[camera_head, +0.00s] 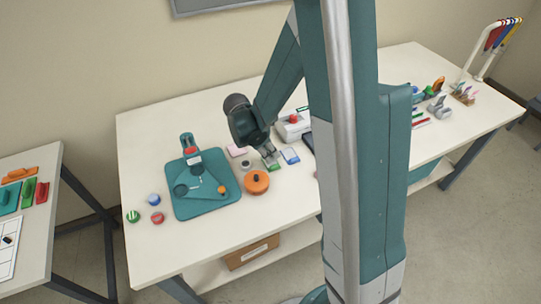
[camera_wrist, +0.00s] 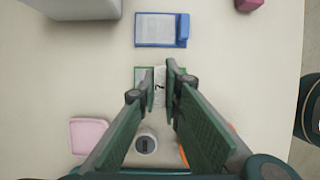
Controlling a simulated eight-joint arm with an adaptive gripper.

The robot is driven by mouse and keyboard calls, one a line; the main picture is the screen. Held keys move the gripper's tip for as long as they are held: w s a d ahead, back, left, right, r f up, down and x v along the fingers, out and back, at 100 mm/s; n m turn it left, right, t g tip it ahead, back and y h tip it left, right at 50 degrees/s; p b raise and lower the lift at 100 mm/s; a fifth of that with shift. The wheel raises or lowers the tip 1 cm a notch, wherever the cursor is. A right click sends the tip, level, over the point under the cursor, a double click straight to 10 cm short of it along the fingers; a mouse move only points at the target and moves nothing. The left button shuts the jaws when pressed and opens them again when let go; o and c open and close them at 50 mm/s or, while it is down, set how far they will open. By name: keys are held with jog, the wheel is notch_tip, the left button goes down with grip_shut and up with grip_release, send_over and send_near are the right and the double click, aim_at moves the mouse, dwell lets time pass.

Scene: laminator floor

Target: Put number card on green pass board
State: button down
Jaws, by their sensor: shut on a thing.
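My gripper (camera_head: 268,154) points down at the table. In the wrist view, its green-padded fingers (camera_wrist: 160,92) are closed on a small white number card (camera_wrist: 159,86) with a dark digit on it. The green pass board (camera_wrist: 143,74) lies right below the fingertips, with green showing on both sides of the card. It also shows under the gripper in the head view (camera_head: 274,167). The card appears over the board; whether it touches it I cannot tell. The fingers hide part of both.
A blue board (camera_wrist: 160,30) lies just beyond the green one. A pink pad (camera_wrist: 88,136), a small grey round piece (camera_wrist: 146,144) and an orange round container (camera_head: 257,183) are close by. A white device with a red button (camera_head: 293,125) stands behind. A teal board (camera_head: 205,204) lies left.

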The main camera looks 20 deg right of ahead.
jog(key=shift+f, duration=0.35)
jog(key=c, duration=2.8)
grip_release()
jog(key=shift+r, duration=0.25)
jog(key=shift+p+v, duration=0.7)
jog(key=shift+v, duration=5.3)
jog(key=shift+r, duration=0.1)
